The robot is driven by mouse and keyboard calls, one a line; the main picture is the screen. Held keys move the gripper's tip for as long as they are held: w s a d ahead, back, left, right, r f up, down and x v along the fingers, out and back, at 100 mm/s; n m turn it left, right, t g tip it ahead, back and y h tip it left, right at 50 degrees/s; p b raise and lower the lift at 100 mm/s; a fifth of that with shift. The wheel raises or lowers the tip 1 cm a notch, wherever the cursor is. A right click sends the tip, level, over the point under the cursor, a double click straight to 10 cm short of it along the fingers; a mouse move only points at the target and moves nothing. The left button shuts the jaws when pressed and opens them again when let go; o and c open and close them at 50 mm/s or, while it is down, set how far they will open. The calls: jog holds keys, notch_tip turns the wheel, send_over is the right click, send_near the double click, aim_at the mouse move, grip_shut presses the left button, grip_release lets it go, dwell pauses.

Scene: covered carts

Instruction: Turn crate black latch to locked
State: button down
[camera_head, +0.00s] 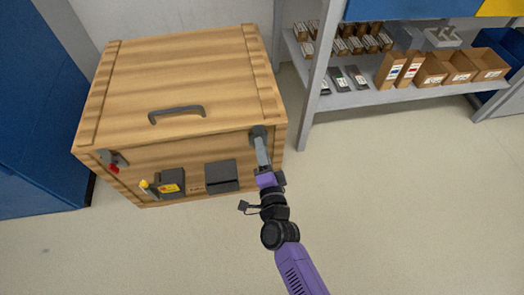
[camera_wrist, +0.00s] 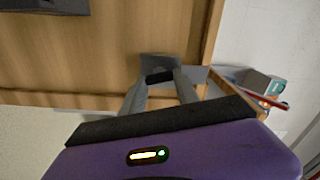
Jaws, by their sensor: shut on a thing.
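The wooden crate (camera_head: 185,70) stands at the left of the head view, with its lid closed. Its black latch (camera_head: 258,131) is at the top right of the front face, on a dark grey plate. In the wrist view the black latch (camera_wrist: 159,77) shows as a short dark bar in front of its plate. My gripper (camera_head: 261,141) reaches it from the front. Its two grey fingers (camera_wrist: 158,82) are shut on the latch, one on each side. The fingers partly hide the latch, and I cannot tell its exact turn angle.
The crate front also bears a latch with a red part (camera_head: 113,167), a yellow-handled fitting (camera_head: 150,187) and a dark panel (camera_head: 221,176). A dark handle (camera_head: 177,112) is on the lid. A grey shelf (camera_head: 400,92) with boxes stands right. Floor in front is clear.

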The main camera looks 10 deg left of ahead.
jog(key=shift+f+m, duration=0.1)
jog(key=shift+m, duration=0.5)
jog(key=c, duration=0.9)
grip_release()
jog(key=shift+p+v, duration=0.95)
jog(key=shift+v, duration=3)
